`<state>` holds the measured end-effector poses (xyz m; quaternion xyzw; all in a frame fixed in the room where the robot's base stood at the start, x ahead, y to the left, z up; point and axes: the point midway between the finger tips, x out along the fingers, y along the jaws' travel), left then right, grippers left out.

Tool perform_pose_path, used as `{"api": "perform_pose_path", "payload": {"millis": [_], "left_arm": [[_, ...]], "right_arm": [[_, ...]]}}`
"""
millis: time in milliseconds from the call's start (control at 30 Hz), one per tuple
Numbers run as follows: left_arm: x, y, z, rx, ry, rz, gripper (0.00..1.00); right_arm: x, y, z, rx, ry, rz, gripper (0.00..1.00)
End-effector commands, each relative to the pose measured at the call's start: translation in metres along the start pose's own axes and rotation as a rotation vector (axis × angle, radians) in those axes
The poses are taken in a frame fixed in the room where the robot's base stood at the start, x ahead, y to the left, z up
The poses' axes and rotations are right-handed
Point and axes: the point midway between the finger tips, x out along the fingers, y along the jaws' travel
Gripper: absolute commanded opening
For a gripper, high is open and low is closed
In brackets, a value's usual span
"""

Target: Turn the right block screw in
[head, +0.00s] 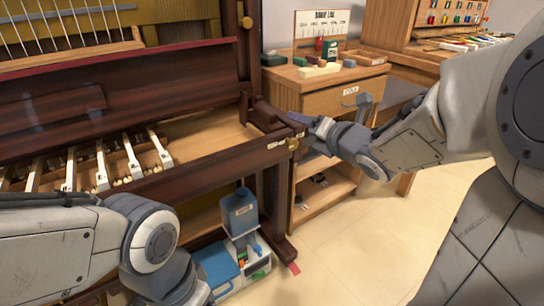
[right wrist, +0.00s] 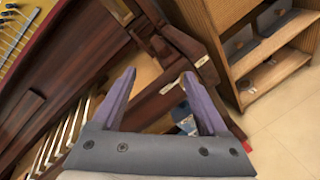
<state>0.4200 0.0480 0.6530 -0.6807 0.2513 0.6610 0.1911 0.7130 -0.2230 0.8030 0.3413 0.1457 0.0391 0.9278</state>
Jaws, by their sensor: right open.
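The piano's dark wooden right end block (head: 272,114) sits at the right end of the key bed. It also shows between and beyond my fingers in the right wrist view (right wrist: 163,48). A small brass-coloured spot (head: 293,144) shows on the front rail's right corner; I cannot tell whether it is the screw. My right gripper (head: 308,122) is at this corner, close to the block. Its two purple fingers are spread with nothing between them in the right wrist view (right wrist: 163,90). My left arm is at the lower left, its gripper out of frame.
Several white keys (head: 102,165) stand in the open key bed (head: 205,143). A wooden cabinet (head: 325,100) with small items on top stands to the right. A blue-grey container (head: 238,212) and a toolbox (head: 222,268) are below the keybed. Floor (head: 345,250) is clear at right.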

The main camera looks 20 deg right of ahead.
Motion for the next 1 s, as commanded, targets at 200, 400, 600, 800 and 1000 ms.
{"api": "perform_pose_path", "payload": {"millis": [200,400,600,800,1000], "left_arm": [[0.099,-0.007,0.005,0.0,0.0,0.0,0.72],[0.14,-0.01,0.007,0.0,0.0,0.0,0.72],[0.151,-0.011,0.008,0.0,0.0,0.0,0.72],[0.157,-0.011,0.008,0.0,0.001,0.0,0.72],[0.168,-0.012,0.009,0.0,0.0,0.0,0.72]], "right_arm": [[0.004,-0.069,-0.038,-0.399,-0.086,0.133,0.76],[-0.004,-0.095,-0.055,-0.647,-0.148,0.217,0.76],[-0.007,-0.1,-0.059,-0.741,-0.173,0.251,0.76],[0.017,-0.091,-0.059,-0.747,-0.172,0.259,0.76],[0.054,-0.081,-0.056,-0.746,-0.172,0.257,0.76]]}}
